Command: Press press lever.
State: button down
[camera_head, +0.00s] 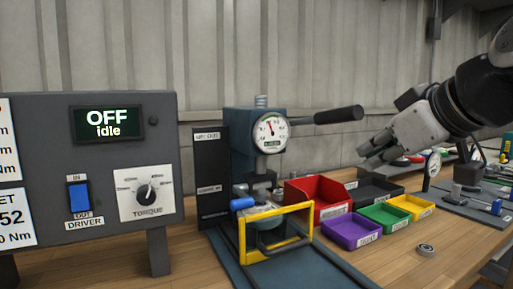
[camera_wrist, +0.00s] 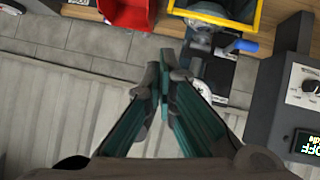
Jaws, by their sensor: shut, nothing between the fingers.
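The press (camera_head: 258,140) is a blue-grey bench press with a round dial gauge (camera_head: 270,133). Its press lever (camera_head: 338,115) is a dark handle that sticks out to the right and slightly up. My gripper (camera_head: 368,150) is shut and empty, to the right of the press and a little below the lever's end, apart from it in the head view. In the wrist view the closed fingertips (camera_wrist: 165,75) are beside the press head (camera_wrist: 214,70). I cannot make out the lever in the wrist view.
A yellow guard frame (camera_head: 276,232) stands in front of the press. A red bin (camera_head: 318,198) and small purple, green and yellow trays lie to its right. A control panel (camera_head: 90,160) reading "OFF idle" stands at left. A bearing ring (camera_head: 425,249) lies on the bench.

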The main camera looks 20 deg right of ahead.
jog(key=shift+s+d+r, duration=0.1)
jog(key=shift+s+r, duration=0.15)
jog(key=shift+s, duration=0.65)
jog(key=shift+f, duration=0.1)
jog(key=s+a+f+g+y, duration=0.2)
jog(key=s+a+f+g, duration=0.3)
jog(key=a+f, duration=0.5)
jog(key=s+a+f+m+g+h+p, duration=0.25)
jog(key=s+f+g, duration=0.35)
jog(key=s+f, duration=0.75)
notch_tip(320, 180, up, 28)
jog(key=s+d+t+p, duration=0.1)
jog(key=t+p, duration=0.2)
jog(key=p, duration=2)
jog(key=shift+r+t+y+p, duration=0.25)
jog(key=shift+t+y+p, duration=0.1)
jog(key=shift+t, duration=0.05)
jog(key=shift+m, duration=0.25)
